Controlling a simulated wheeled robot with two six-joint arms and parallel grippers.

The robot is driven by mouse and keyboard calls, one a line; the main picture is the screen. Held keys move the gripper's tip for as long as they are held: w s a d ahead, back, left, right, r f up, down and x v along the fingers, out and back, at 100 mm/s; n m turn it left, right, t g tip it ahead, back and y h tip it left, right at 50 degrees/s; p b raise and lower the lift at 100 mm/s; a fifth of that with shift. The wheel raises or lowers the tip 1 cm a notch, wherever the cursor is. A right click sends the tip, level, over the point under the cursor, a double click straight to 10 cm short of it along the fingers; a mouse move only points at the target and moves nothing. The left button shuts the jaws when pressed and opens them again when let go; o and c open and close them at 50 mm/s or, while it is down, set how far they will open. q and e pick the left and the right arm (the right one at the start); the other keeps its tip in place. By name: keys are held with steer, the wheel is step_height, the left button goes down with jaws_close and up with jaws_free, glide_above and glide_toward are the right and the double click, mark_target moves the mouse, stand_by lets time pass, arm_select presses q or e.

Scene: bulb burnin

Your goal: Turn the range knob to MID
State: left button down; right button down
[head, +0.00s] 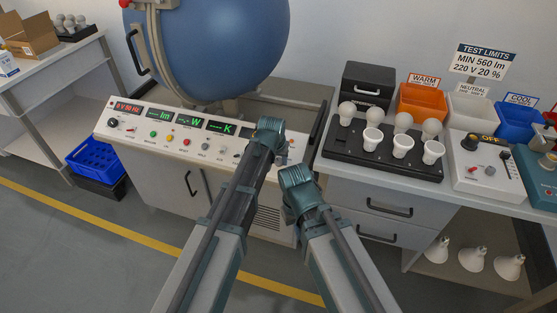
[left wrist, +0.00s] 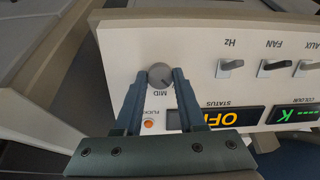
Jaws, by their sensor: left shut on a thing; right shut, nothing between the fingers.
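The range knob (left wrist: 160,75) is a small grey round knob on the white control panel (left wrist: 205,75). In the left wrist view my left gripper (left wrist: 161,80) is shut on it, one finger on each side. An upside-down MID label sits just below the knob in that view. A line on the knob's face appears to slant toward that label, but is too small to read surely. In the head view my left gripper (head: 270,128) is at the panel's right end and hides the knob. My right gripper (head: 296,178) is shut and empty, lower in front of the cabinet.
Small switches marked Hz (left wrist: 230,65) and FAN (left wrist: 272,67) are beside the knob. An orange light (left wrist: 148,125) and an OFF status display (left wrist: 197,117) are close to the fingers. A black bulb rack (head: 340,155) stands on the bench at right.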

arm_select(q)
steer(key=m, duration=0.4)
steer(key=shift+m, duration=0.4)
steer(key=shift+m+t, duration=0.4)
steer(key=shift+m, duration=1.6)
steer(key=c, duration=0.5)
jaws_free()
steer(key=shift+s, duration=0.1)
steer(key=d+p+v, duration=0.1)
steer(key=p+v, duration=1.1)
steer(key=v, duration=0.1)
steer(key=shift+a+r, duration=0.3)
steer(key=shift+r, duration=0.1)
